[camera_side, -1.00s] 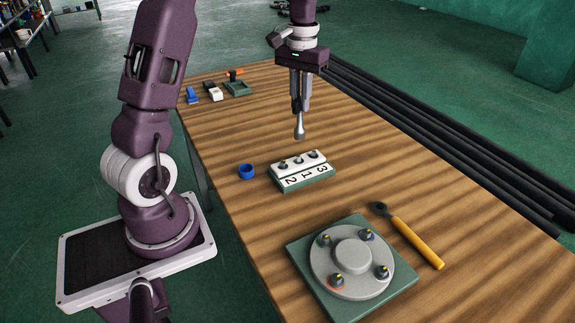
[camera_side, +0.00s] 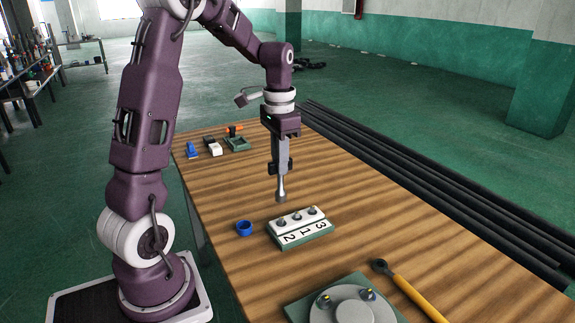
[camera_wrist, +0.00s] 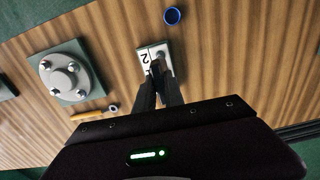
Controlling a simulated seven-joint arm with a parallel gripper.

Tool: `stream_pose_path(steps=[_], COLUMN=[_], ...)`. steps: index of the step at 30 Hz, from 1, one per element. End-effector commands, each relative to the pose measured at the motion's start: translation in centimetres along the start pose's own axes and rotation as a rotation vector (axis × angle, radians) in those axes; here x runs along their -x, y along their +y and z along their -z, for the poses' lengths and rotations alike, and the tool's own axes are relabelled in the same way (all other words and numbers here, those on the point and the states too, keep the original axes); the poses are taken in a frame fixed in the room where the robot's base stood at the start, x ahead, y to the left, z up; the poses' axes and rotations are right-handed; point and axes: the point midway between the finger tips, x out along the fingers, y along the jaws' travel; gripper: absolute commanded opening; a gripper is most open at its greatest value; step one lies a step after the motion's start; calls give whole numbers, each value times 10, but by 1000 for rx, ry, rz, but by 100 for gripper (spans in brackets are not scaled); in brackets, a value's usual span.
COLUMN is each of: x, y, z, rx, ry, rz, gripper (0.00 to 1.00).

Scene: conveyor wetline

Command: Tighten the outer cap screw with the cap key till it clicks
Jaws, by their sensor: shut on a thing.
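My gripper (camera_side: 281,165) is shut on a grey metal key with a thick rounded end (camera_side: 281,192), which I take to be the cap key. The key hangs upright, its tip above the table near the back left of a small green-based block (camera_side: 302,236). The block has a white top with labels 2, 1 and 3 and a row of three grey screws (camera_side: 296,217). The tip looks apart from the screws. In the wrist view, my fingers (camera_wrist: 157,70) cover part of the block (camera_wrist: 146,56) and hide the key's tip; only label 2 reads clearly.
A blue ring (camera_side: 244,228) lies left of the block. A green plate with a round grey flange and several studs (camera_wrist: 64,72) stands nearer the side camera. A yellow-handled wrench (camera_side: 417,295) lies beside it. Small tools and a green tray (camera_side: 238,144) sit at the far end.

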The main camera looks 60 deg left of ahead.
Motion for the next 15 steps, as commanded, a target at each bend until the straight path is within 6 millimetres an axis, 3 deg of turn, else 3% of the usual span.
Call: stream_pose_path(steps=[8,15], x=[-2,-28], y=[0,0], z=[0,0], rx=[2,2], ry=[-1,-3], rz=[0,-1], gripper=[0,0])
